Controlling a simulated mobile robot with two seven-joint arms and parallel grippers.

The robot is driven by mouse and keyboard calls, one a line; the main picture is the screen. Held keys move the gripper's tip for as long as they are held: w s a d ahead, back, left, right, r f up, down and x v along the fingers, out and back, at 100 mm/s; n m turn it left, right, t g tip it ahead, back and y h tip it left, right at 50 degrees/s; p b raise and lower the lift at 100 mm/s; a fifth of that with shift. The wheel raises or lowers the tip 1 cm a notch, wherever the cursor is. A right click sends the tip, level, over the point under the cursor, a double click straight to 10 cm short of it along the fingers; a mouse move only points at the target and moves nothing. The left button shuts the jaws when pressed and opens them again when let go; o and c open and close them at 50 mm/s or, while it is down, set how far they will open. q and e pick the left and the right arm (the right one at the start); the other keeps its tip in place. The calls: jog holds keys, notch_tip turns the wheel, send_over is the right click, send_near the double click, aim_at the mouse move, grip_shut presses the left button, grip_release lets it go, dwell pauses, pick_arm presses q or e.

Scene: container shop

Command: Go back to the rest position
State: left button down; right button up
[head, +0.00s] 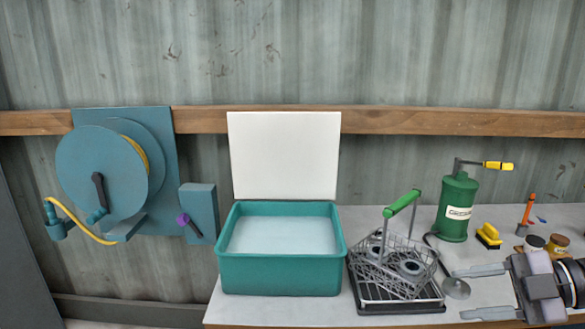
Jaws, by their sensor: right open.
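My right gripper (484,291) comes in at the lower right, over the grey bench. Its two flat fingers point left and are spread wide apart, with nothing between them. The fingertips are just right of a wire basket (393,265) with a raised green handle. The basket holds several grey ring-shaped parts and stands on a black tray (402,305). My left gripper is not in view.
A teal tub (280,280) of pale liquid stands on the bench (340,315), a white panel (284,155) behind it. A hose reel (105,175) hangs at the left.

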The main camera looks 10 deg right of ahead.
jog(key=s+f+m+t+h, duration=0.3)
jog(key=f+m+t+h, duration=0.55)
jog(key=f+m, duration=0.95)
jog(key=s+a+f+m+g, duration=0.1)
jog(key=s+a+f+g, duration=0.1)
jog(key=s+a+f, duration=0.2)
jog(key=s+a+f+g+h, duration=0.1)
jog(key=s+a+f+g, duration=0.1)
jog(key=s+a+f, duration=0.3)
jog(key=a+f, duration=0.4)
jog(key=f, duration=0.1)
jog(key=shift+f+m, duration=0.25)
jog(key=shift+m, duration=0.15)
jog(key=shift+g+h, duration=0.25)
